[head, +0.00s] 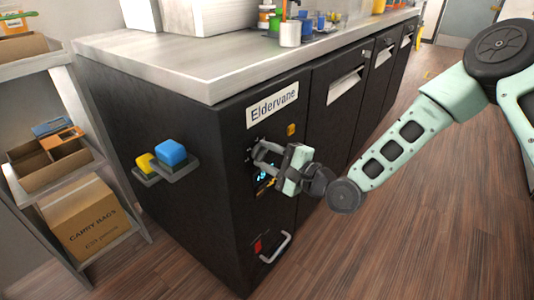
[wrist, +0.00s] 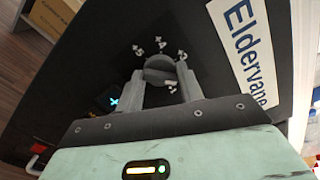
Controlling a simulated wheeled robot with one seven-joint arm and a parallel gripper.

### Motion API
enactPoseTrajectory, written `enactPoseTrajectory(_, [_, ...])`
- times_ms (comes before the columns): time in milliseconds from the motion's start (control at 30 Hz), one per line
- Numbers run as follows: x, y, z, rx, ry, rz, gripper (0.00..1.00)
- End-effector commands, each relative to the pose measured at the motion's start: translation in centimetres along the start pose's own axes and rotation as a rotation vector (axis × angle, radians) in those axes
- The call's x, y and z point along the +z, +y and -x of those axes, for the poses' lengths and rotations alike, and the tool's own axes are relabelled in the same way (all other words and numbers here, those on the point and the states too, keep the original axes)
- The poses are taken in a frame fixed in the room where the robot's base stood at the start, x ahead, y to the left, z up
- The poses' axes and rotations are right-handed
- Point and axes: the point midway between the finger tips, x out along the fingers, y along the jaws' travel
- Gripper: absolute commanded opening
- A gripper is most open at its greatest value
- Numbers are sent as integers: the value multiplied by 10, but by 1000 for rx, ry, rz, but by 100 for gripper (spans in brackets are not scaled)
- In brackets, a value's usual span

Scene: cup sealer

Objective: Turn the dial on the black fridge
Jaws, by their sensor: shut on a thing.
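The black fridge (head: 130,110) is the dark counter unit labelled "Eldervane". Its grey round dial (wrist: 159,70) shows in the wrist view, with white marks around its far side. My gripper (head: 258,162) is at the front panel, below the label. In the wrist view, my gripper's two fingers (wrist: 162,84) stand on either side of the dial and are shut on it. In the head view the fingers largely hide the dial. A small lit blue display (head: 262,177) is beside the fingers.
The "Eldervane" label (head: 272,103) is above the gripper. A silver handle (head: 276,249) is low on the front. A bracket with a blue block (head: 171,153) sticks out from the side. Cups (head: 290,34) stand on the worktop. The wooden floor to the right is clear.

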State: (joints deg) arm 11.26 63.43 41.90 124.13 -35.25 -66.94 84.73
Motion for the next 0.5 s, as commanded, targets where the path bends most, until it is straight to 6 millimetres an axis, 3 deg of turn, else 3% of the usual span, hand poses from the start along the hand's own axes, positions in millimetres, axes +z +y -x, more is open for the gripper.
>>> enactPoseTrajectory(400, [-1,0,0,-1,2,-5,14])
enactPoseTrajectory(433, [-1,0,0,-1,2,-5,46])
enactPoseTrajectory(500, [-1,0,0,0,2,-5,59])
